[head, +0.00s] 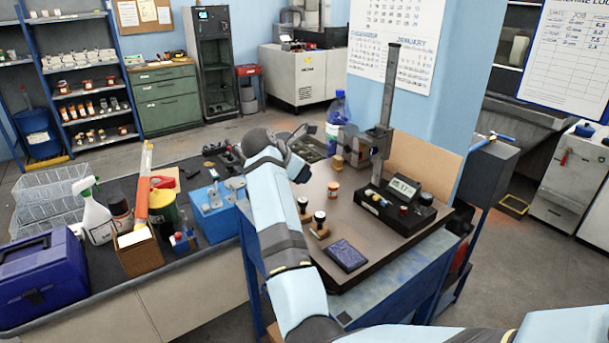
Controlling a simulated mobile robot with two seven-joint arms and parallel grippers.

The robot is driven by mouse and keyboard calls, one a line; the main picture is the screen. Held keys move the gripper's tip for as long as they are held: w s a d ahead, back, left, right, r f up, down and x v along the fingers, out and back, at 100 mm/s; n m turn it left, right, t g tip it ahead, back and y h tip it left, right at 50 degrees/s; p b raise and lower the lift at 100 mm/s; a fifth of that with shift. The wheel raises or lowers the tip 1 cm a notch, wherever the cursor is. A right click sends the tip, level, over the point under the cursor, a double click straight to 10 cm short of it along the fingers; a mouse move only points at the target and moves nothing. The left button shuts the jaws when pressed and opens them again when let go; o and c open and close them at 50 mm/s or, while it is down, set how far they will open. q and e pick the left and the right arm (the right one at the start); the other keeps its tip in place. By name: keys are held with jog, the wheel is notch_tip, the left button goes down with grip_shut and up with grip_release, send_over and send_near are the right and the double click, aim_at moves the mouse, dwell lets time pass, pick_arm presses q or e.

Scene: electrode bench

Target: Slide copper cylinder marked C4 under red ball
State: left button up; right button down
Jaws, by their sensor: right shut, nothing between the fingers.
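A small copper-orange cylinder with a pale top (333,189) stands on the brown bench plate (375,228). Its marking is too small to read, so I cannot tell whether it is C4. A measuring stand (391,85) with a tall column rises at the back of the plate. A red ball cannot be made out at this size. My right arm reaches over the plate's left side. My left gripper is not in view.
Two dark-topped pieces (320,218) (303,204) and a dark blue pad (346,255) occupy the front left of the plate. A black display box (400,200) stands right. A blue bottle (337,115) stands behind. The plate between cylinder and pad is partly clear.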

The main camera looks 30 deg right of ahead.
aim_at(329, 191)
jog(key=shift+s+d+f+p, duration=0.25)
jog(key=shift+d+f, duration=0.15)
jog(key=shift+d, duration=0.25)
jog(key=shift+s+d+f+p, duration=0.2)
jog(key=shift+d+f, duration=0.15)
jog(key=shift+d, duration=0.25)
jog(key=x, duration=0.4)
jog(key=shift+w+f+p, duration=0.25)
jog(key=shift+f+p, duration=0.05)
jog(key=shift+p, duration=0.1)
jog(key=shift+d+f, duration=0.4)
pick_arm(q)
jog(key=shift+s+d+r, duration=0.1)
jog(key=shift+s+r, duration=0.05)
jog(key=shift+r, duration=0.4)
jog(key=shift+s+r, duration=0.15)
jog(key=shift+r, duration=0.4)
